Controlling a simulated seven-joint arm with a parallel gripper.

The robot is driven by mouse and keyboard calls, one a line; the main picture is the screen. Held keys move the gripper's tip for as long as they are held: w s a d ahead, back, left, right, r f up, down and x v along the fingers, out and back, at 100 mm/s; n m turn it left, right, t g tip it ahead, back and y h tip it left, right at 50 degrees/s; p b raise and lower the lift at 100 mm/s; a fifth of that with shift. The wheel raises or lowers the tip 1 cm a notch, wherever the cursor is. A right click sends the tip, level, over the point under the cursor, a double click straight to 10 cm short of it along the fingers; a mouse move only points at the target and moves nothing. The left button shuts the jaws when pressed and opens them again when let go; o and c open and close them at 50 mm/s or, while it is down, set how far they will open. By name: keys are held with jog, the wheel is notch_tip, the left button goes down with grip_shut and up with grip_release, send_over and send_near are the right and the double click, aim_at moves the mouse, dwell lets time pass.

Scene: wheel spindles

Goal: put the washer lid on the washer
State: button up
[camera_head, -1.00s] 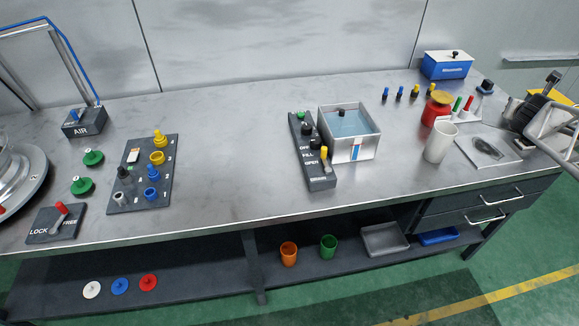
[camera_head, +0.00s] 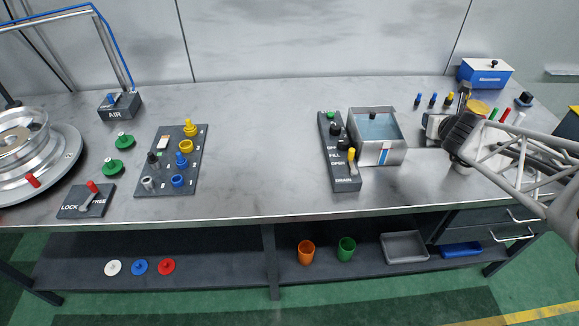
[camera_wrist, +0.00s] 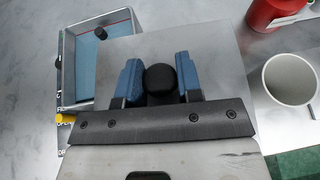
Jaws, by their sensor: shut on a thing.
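The washer is an open metal box (camera_head: 378,153) with blue liquid inside, a dark knob-like piece in it and a blue stripe on its front. In the wrist view the washer (camera_wrist: 66,62) is at the upper left. The washer lid (camera_wrist: 215,55) is a thin greyish plate with a black knob. My gripper (camera_wrist: 158,80) is shut on the knob, with a blue finger on each side. The plate overlaps the washer's right part in that view; its height above the table is unclear. In the head view my gripper (camera_head: 437,123) is right of the washer, and I cannot make out the lid.
A control panel (camera_head: 338,165) with levers stands against the washer's left side. A red canister (camera_wrist: 270,12) and a white cup (camera_wrist: 292,80) stand right of the lid. Small coloured pegs (camera_head: 433,99) and a blue box (camera_head: 485,76) are behind. The table's middle is clear.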

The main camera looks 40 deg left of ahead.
jog(key=s+a+f+n+g+y, duration=0.1)
jog(key=s+a+n+g+y, duration=0.15)
jog(key=s+a, duration=0.6)
jog(key=s+a+f+n+g+y, duration=0.25)
jog(key=s+a, duration=0.35)
jog(key=s, duration=0.6)
jog(key=s+f+n+g, duration=0.2)
jog(key=s, duration=0.6)
jog(key=s+f+n+g, duration=0.3)
jog(key=s, duration=0.6)
jog(key=shift+a, duration=0.35)
jog(key=shift+w+f, duration=0.1)
send_over(284, 174)
jog(key=shift+f, duration=0.7)
jog(key=shift+f, duration=0.15)
jog(key=shift+f, duration=1.65)
jog(key=shift+f, duration=0.15)
